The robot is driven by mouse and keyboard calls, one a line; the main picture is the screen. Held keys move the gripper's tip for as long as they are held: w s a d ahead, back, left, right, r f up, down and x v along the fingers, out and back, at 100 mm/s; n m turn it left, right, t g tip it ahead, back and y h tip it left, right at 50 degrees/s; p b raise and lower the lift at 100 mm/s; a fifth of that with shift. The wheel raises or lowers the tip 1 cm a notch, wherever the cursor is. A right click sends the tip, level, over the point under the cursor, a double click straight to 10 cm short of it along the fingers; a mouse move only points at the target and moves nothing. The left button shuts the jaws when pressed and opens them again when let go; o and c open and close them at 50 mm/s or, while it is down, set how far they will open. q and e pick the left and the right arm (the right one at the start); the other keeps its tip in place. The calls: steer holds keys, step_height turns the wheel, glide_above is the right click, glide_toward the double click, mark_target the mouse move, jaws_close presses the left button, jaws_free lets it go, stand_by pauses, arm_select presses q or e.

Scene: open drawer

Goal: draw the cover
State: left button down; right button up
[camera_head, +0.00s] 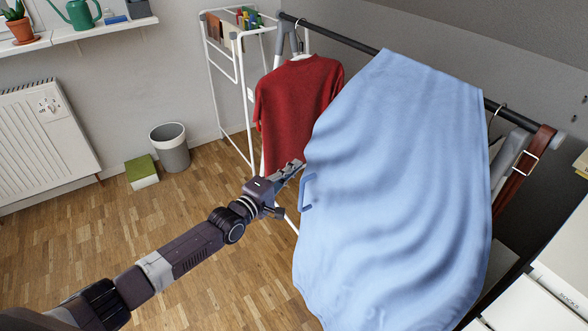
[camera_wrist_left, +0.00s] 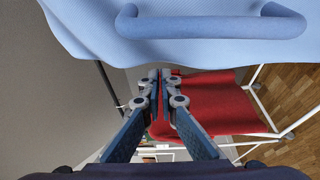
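A light blue cloth cover (camera_head: 400,190) hangs over the clothes rail and drapes down in folds. A blue loop handle (camera_head: 306,192) sits at its left edge. In the left wrist view the cover (camera_wrist_left: 90,25) fills the top and the handle (camera_wrist_left: 210,24) runs across the upper right. My left gripper (camera_head: 297,168) is just left of the cover's edge, a little above the handle. In the wrist view its fingertips (camera_wrist_left: 160,75) are together with nothing between them, apart from the handle. My right gripper is not in view.
A red shirt (camera_head: 290,105) hangs beside the cover on the dark rail (camera_head: 335,35). A white drying rack (camera_head: 232,60) stands behind it. A brown belt (camera_head: 522,170) hangs at the right, near white drawers (camera_head: 545,295).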

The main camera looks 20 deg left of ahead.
arm_select(q)
steer(key=shift+s+d+f, duration=0.15)
steer(key=shift+d+f, duration=0.1)
steer(key=shift+d, duration=0.15)
steer(key=a+v, duration=0.1)
steer(key=v, duration=1.1)
steer(key=shift+r, duration=0.25)
